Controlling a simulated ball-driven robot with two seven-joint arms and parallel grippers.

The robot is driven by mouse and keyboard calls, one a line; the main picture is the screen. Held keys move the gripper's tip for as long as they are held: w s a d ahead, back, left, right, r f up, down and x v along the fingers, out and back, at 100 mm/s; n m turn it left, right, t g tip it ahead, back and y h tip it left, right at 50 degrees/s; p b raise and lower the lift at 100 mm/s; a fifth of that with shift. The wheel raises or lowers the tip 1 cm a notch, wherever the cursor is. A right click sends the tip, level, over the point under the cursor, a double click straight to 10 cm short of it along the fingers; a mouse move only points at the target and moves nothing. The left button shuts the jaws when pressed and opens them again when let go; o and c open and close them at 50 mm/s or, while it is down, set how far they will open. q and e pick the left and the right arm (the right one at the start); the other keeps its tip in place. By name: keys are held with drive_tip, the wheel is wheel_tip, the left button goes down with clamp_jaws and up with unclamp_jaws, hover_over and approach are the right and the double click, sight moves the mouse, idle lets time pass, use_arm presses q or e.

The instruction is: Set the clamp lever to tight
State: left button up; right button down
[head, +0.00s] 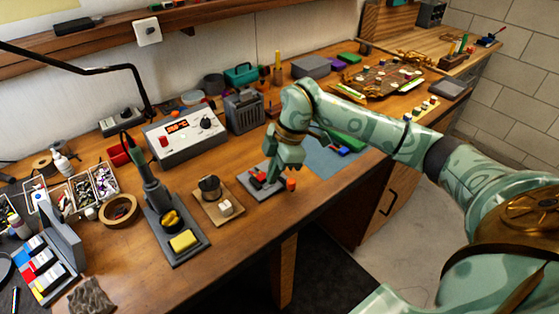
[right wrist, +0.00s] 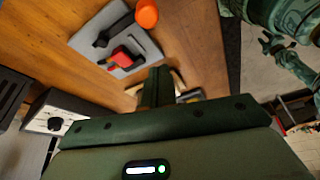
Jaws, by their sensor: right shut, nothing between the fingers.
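A small grey plate (head: 250,188) lies near the front edge of the bench. It carries red and black clamp parts and an orange knob (head: 291,184). In the right wrist view the plate (right wrist: 150,50) shows a black lever (right wrist: 113,30), a red block (right wrist: 121,57) and the orange knob (right wrist: 147,13). I cannot tell from its angle how the lever is set. My right gripper (head: 275,178) is over the plate in the head view, pointing down, and hides part of it. Its fingers (right wrist: 158,88) are together and empty. My left gripper is not in view.
Left of the plate stand a wooden block with a dark round part (head: 210,188) and a soldering iron stand (head: 180,240). A grey power supply (head: 185,135) is behind. A blue mat (head: 330,160) lies to the right. The bench edge is close in front.

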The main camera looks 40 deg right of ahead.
drive_tip(key=x, duration=0.4)
drive_tip(key=shift+b, duration=0.3)
drive_tip(key=d, duration=0.3)
drive_tip(key=shift+s+d+r, duration=0.15)
drive_tip(key=shift+s+d, duration=0.1)
drive_tip(key=shift+s, duration=0.15)
drive_tip(key=shift+s+d, duration=0.1)
drive_tip(key=shift+d, duration=0.2)
drive_tip(key=shift+r, duration=0.1)
